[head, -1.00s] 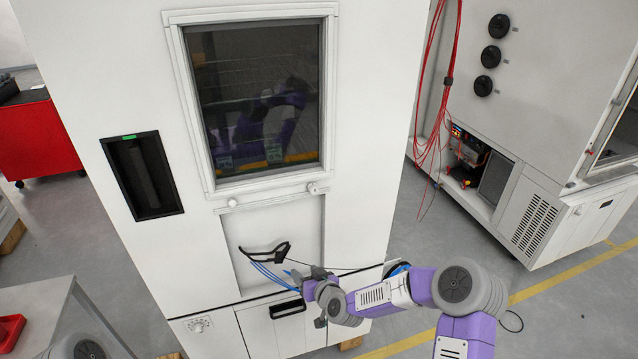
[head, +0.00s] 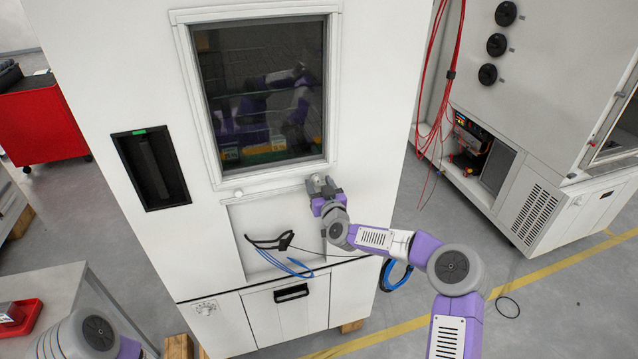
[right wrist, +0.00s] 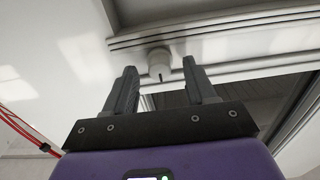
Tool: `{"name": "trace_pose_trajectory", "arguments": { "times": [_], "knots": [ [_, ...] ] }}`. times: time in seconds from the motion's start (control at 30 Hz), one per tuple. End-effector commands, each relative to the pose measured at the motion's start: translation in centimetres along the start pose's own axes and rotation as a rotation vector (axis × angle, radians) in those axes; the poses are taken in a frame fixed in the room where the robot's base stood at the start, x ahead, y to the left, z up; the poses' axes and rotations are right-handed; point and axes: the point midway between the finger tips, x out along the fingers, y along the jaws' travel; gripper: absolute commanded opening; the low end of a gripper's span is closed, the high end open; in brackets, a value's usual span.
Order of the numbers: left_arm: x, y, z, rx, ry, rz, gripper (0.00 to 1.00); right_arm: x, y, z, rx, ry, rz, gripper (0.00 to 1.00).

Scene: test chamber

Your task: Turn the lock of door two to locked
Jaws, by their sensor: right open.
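A small round white knob (right wrist: 159,62) with a short dark mark on its lower part sits on the cabinet face in the right wrist view, below the window frame's edge. My right gripper (right wrist: 159,75) is open, its two fingers on either side of the knob's line, with no visible contact. In the head view my right gripper (head: 320,184) is at the window's lower right corner and covers this knob. A second white knob (head: 238,193) shows below the window's lower left corner. I cannot read any door label. My left gripper is out of view.
The tall white cabinet has a dark window (head: 265,150), a black recessed handle (head: 152,170) and a recess with a black bracket and blue cables (head: 290,265). Another cabinet (head: 520,180) with red cables stands right. A grey table (head: 55,290) stands lower left.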

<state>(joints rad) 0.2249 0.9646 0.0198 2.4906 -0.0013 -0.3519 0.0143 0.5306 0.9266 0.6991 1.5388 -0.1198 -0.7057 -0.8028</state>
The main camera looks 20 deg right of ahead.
Motion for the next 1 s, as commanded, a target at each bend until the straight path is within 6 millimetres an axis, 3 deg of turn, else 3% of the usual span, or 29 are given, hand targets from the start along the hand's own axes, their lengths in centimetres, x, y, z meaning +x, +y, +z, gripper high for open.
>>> {"name": "trace_pose_trajectory", "arguments": {
  "times": [0.4,0.77,1.0],
  "knots": [
    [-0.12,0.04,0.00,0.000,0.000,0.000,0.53,0.60,-0.05,0.03,0.001,0.000,-0.001,0.56],
    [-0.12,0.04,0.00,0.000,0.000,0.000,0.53,0.59,-0.03,0.03,0.001,-0.001,0.000,0.01],
    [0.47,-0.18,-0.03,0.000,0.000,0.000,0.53,0.58,-0.02,0.14,0.021,0.000,0.000,0.01]
  ]
}}
